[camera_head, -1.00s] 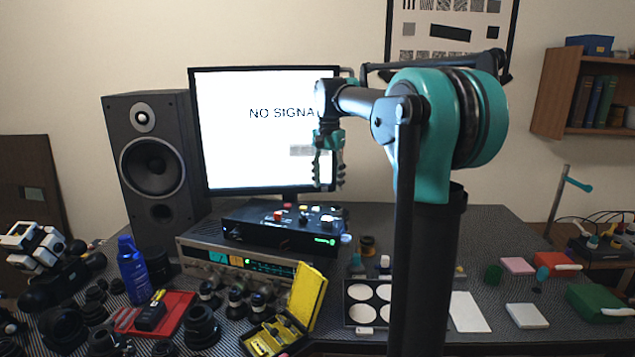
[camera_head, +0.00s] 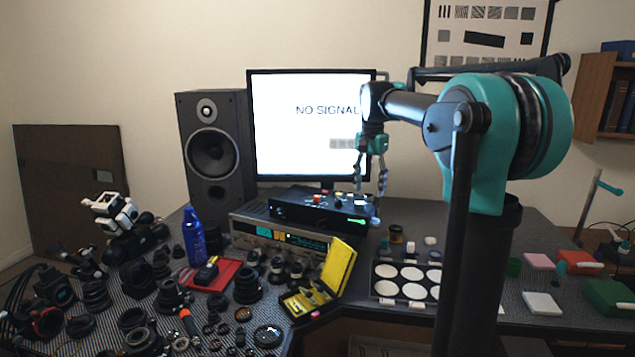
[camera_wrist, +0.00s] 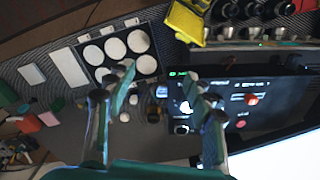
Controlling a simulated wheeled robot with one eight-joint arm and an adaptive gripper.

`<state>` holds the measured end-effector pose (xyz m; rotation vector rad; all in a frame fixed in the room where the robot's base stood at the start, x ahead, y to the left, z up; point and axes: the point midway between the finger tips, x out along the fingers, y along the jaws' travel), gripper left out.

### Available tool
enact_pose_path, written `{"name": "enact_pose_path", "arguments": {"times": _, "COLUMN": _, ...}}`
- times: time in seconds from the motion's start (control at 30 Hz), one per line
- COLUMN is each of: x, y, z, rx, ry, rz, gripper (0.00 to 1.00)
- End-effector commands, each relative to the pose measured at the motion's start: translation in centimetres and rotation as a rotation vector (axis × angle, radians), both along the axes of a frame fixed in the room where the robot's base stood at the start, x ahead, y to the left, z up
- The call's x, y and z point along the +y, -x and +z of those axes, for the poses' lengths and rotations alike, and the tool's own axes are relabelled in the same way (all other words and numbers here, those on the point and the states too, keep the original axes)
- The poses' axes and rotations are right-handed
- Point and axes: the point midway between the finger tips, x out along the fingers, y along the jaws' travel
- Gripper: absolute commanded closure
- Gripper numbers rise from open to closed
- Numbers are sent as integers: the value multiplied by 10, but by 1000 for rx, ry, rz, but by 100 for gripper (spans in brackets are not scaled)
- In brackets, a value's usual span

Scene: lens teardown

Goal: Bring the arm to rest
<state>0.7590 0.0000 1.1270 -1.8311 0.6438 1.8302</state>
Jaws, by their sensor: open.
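My gripper (camera_head: 371,178) hangs pointing down in front of the right part of the monitor, above the back of the desk. Its two fingers are apart with nothing between them. In the wrist view the open fingers (camera_wrist: 158,100) reach over the desk, with the black box with buttons (camera_wrist: 240,98) on the right side and the tray of white discs (camera_wrist: 118,50) on the upper left. My arm's teal joint and dark column stand at the right of the head view.
The monitor (camera_head: 310,125) reads "NO SIGNAL", with a speaker (camera_head: 213,150) on its left. An open yellow case (camera_head: 338,266), a red tray (camera_head: 214,274) and many lens parts crowd the desk's left. A blue bottle (camera_head: 193,238) stands there. Coloured blocks lie at the right.

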Motion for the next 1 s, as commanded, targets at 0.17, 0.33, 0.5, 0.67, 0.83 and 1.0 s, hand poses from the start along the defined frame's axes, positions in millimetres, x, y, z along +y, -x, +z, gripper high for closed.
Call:
{"name": "enact_pose_path", "arguments": {"times": 0.17, "x": -3, "y": 10, "z": -17, "rx": -20, "ry": -2, "rz": 38, "gripper": 47}}
{"name": "enact_pose_path", "arguments": {"times": 0.33, "x": -7, "y": 22, "z": -38, "rx": -46, "ry": -1, "rz": 83, "gripper": 47}}
{"name": "enact_pose_path", "arguments": {"times": 0.5, "x": -13, "y": 43, "z": -68, "rx": -83, "ry": 0, "rz": 150, "gripper": 47}}
{"name": "enact_pose_path", "arguments": {"times": 0.67, "x": -19, "y": 73, "z": -108, "rx": -132, "ry": 8, "rz": 238, "gripper": 47}}
{"name": "enact_pose_path", "arguments": {"times": 0.83, "x": -29, "y": 133, "z": -176, "rx": -210, "ry": 32, "rz": 380, "gripper": 47}}
{"name": "enact_pose_path", "arguments": {"times": 1.0, "x": -37, "y": 206, "z": -245, "rx": -293, "ry": 74, "rz": 536, "gripper": 47}}
